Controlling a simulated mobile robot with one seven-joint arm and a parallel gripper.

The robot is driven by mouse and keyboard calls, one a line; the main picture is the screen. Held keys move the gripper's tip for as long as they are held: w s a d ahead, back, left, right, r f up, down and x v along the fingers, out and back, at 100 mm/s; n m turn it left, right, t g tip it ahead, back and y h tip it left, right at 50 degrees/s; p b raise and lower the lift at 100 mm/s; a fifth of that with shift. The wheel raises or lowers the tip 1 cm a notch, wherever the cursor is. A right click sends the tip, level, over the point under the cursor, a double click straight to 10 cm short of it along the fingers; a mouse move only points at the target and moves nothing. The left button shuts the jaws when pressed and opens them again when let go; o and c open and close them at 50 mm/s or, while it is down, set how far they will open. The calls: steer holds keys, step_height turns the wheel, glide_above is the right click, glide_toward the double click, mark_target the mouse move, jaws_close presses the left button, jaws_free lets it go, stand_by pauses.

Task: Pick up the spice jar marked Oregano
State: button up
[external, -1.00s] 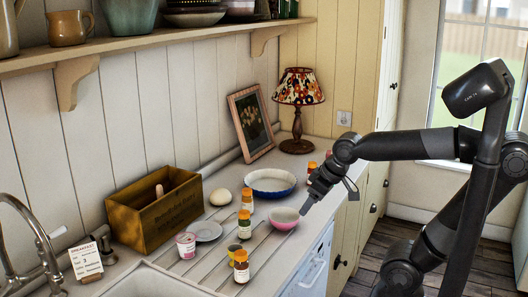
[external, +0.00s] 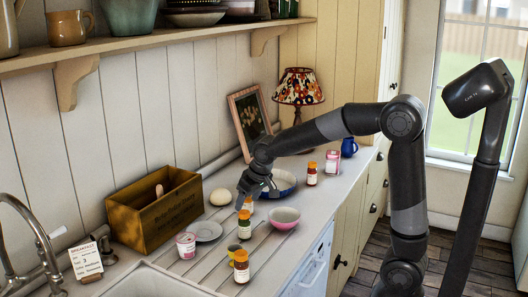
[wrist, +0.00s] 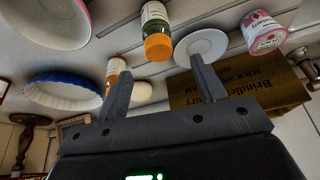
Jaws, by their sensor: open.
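Several spice jars with orange caps stand on the counter; I cannot read their labels, so I cannot tell which is Oregano. One jar (external: 244,228) stands right of the saucer, another (external: 249,204) just behind it, partly hidden by my gripper, one at the front (external: 241,268) and one farther back (external: 312,175). My gripper (external: 243,198) is open and empty above the two middle jars.
A lamp (external: 299,88) and picture frame (external: 236,115) stand behind. A shelf (external: 180,45) overhangs the wall side.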

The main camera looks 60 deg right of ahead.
mark_target(243, 219)
steer(key=x, duration=0.4)
steer(key=shift+s+f, duration=0.1)
steer(key=x, duration=0.5)
steer(key=shift+s+f, duration=0.2)
steer(key=shift+s, duration=0.15)
steer(key=c, duration=1.2)
steer(key=shift+r, duration=0.1)
